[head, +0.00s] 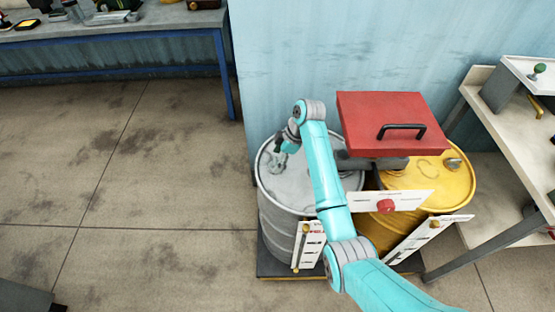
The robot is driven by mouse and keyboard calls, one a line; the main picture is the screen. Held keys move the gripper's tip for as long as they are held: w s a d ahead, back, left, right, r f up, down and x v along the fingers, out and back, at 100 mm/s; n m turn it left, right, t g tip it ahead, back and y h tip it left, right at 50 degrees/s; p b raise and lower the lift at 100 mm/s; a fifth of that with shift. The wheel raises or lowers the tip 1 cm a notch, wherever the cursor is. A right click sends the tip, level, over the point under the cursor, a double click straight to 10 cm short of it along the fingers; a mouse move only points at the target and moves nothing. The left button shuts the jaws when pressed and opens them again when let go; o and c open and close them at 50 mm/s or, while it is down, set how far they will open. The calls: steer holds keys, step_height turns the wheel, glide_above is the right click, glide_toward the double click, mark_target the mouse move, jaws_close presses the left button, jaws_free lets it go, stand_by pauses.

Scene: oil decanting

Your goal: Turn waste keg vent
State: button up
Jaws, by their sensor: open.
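A grey drum (283,205) stands upright against the blue wall. A yellow drum (455,188) stands to its right. I cannot tell from labels which one is the waste keg. My gripper (279,159) is over the grey drum's lid, left of its middle, pointing down, with its jaws open. A small grey fitting (270,168) seems to lie at the fingertips, but it is too small to tell whether it is the vent or whether I touch it. A round metal cap (453,164) sits on the yellow drum's lid at the right.
A red box lid with a black handle (385,122) stands over the drums. A white panel with a red knob (410,201) and upright gauge boards (308,245) are in front. A shelf table (490,100) is at right, a workbench (150,30) at upper left.

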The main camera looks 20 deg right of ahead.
steer(key=shift+a+f, duration=0.15)
steer(key=shift+f, duration=0.2)
steer(key=c, duration=1.2)
steer(key=shift+o, duration=0.2)
